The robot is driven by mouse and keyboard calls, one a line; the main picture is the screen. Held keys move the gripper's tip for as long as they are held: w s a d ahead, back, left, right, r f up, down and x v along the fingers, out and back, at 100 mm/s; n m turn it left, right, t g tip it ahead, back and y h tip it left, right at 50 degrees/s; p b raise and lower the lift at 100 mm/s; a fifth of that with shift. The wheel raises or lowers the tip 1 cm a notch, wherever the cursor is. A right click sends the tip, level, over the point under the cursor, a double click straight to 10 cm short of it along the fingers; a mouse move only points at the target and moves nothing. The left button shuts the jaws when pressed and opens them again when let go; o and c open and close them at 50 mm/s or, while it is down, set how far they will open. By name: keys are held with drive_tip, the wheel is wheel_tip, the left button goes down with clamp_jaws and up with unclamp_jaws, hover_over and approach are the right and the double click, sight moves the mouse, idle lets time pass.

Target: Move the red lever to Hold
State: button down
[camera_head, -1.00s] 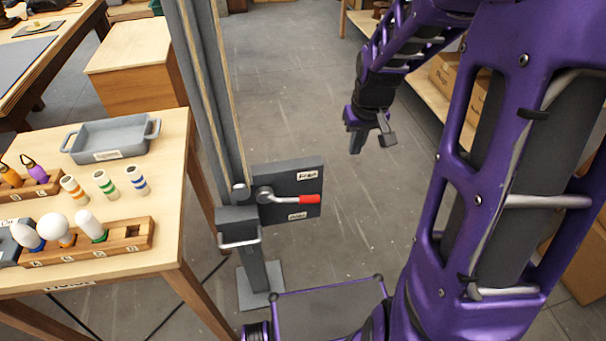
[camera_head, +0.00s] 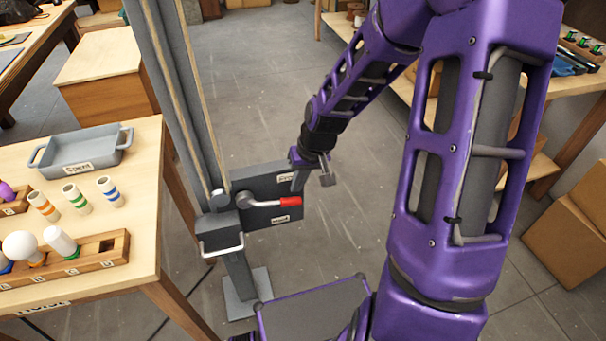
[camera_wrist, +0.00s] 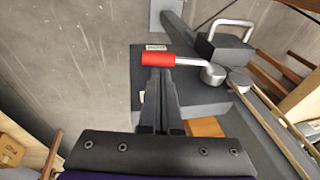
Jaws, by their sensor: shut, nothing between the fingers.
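The lever has a red grip (camera_head: 290,202) on a silver arm and points sideways to the right. It pivots on a dark grey plate (camera_head: 240,187), between an upper label (camera_head: 287,178), partly hidden, and a lower label (camera_head: 280,219), both too small to read surely. My gripper (camera_head: 310,184) is just above the red grip, at the plate's right edge. In the wrist view its shut fingers (camera_wrist: 160,78) reach the edge of the red grip (camera_wrist: 158,59), with nothing between them. I cannot tell if they touch it.
A grey post (camera_head: 165,90) with cords rises behind the plate from a floor base. A metal handle (camera_head: 221,246) sticks out below the lever. The table at left holds a grey tray (camera_head: 85,150) and a wooden rack (camera_head: 75,262) with bulbs. Floor right of the plate is clear.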

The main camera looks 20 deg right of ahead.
sight(291, 200)
drive_tip(key=shift+b+x, duration=0.45)
drive_tip(key=shift+x, duration=1.95)
drive_tip(key=shift+d, duration=0.1)
